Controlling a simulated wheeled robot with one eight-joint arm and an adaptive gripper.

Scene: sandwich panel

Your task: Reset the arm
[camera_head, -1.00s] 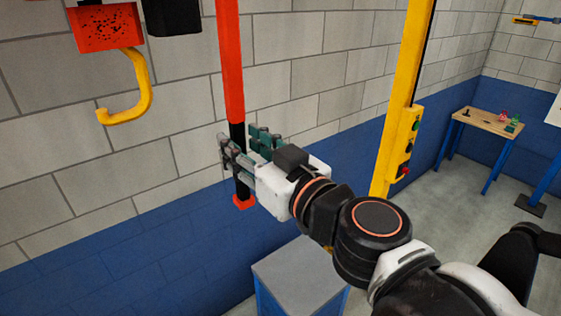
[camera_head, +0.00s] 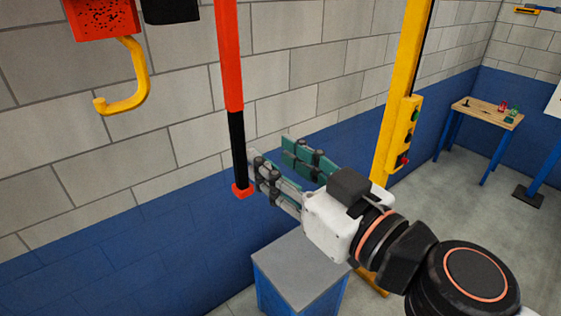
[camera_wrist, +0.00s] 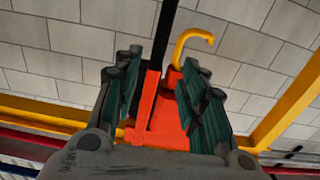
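My gripper (camera_head: 270,152) has its green-padded fingers spread apart with nothing between them in the head view. It is just right of the lower end of a hanging red and black bar (camera_head: 238,145), which has a red end cap. The bar hangs roughly upright. In the wrist view my gripper (camera_wrist: 160,78) shows open, with the bar (camera_wrist: 160,45) lined up beyond the gap between the fingers. My arm reaches in from the lower right.
A yellow hook (camera_head: 135,85) hangs under a red block (camera_head: 100,18) at upper left. A yellow post (camera_head: 403,90) with a button box (camera_head: 405,135) stands close behind my arm. A grey-topped blue cabinet (camera_head: 300,270) is below. A small table (camera_head: 485,112) stands far right.

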